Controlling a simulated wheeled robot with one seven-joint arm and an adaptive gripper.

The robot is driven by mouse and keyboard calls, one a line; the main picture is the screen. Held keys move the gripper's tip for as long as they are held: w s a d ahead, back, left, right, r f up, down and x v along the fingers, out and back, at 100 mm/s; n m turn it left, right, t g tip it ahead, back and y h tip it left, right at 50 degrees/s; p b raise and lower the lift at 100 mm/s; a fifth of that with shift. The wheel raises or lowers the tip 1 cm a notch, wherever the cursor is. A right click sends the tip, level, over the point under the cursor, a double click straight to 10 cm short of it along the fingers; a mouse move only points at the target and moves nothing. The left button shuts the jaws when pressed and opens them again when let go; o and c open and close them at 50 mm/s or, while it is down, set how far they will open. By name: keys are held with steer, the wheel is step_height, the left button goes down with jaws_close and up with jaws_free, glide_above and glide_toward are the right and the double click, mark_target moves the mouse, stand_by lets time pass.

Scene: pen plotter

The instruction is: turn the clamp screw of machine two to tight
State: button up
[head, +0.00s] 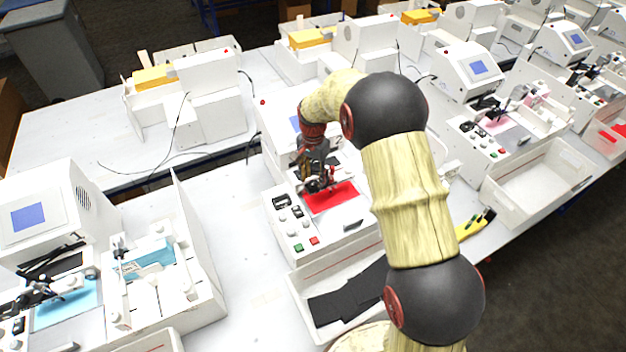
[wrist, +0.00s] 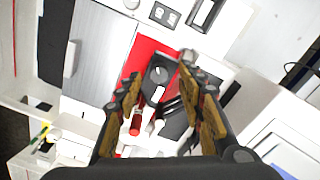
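Machine two (head: 283,185) is the white plotter in the middle of the head view, with a red sheet (head: 332,198) on its bed. The red sheet also shows in the wrist view (wrist: 146,48). A dark pen carriage with a round dark knob (wrist: 158,73), seemingly the clamp screw, sits over the sheet. A light mark shows on the knob. My gripper (wrist: 161,70) is open, its two fingers on either side of the knob with gaps visible. In the head view my gripper (head: 318,182) hangs over the carriage and hides most of it. Whether a finger touches the carriage I cannot tell.
A white bin with black sheets (head: 297,287) stands in front of machine two. A plotter with a blue sheet (head: 62,306) stands at the left, other plotters at the right and behind. Green and red buttons (head: 314,240) are on the front panel. Bare table (head: 235,225) lies left of it.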

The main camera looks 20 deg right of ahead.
mark_target(313, 182)
step_height(313, 182, up, 10)
steer(key=shift+r, duration=0.15)
stand_by(0.7)
steer(key=s+n+t+b, duration=0.5)
steer(key=s+n+b, duration=0.5)
steer(key=s, duration=2.6)
steer(key=b, duration=0.7)
steer(key=shift+a+t, duration=0.2)
steer(key=shift+t, duration=0.1)
